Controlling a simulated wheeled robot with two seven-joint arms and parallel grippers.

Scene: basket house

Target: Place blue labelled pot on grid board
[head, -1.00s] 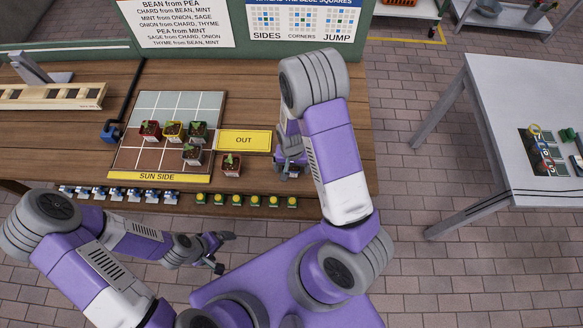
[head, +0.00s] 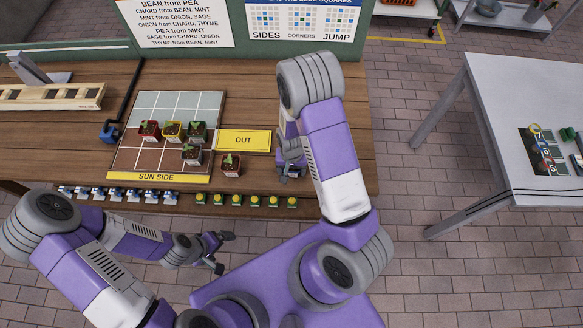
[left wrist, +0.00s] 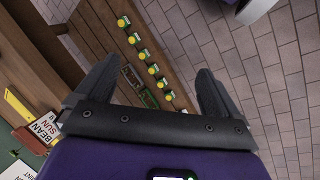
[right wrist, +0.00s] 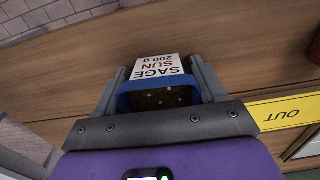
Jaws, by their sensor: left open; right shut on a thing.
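The blue labelled pot (right wrist: 160,98) shows in the right wrist view with a blue rim, dark soil and a white label reading SAGE, SUN, 200 g. My right gripper (right wrist: 160,88) is shut on it, one finger on each side. In the head view my right gripper (head: 290,168) is over the table right of the OUT plate, and the pot is mostly hidden there. The grid board (head: 150,103) lies left of it, with several potted seedlings on its squares. My left gripper (head: 222,252) is open and empty in front of the table; its spread fingers show in the left wrist view (left wrist: 155,90).
A red pot (head: 231,166) stands just below the yellow OUT plate (head: 243,140). Blue and yellow-green clips line the table's front edge. A wooden rack (head: 50,96) is at the left. The board's back row and some front squares are bare.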

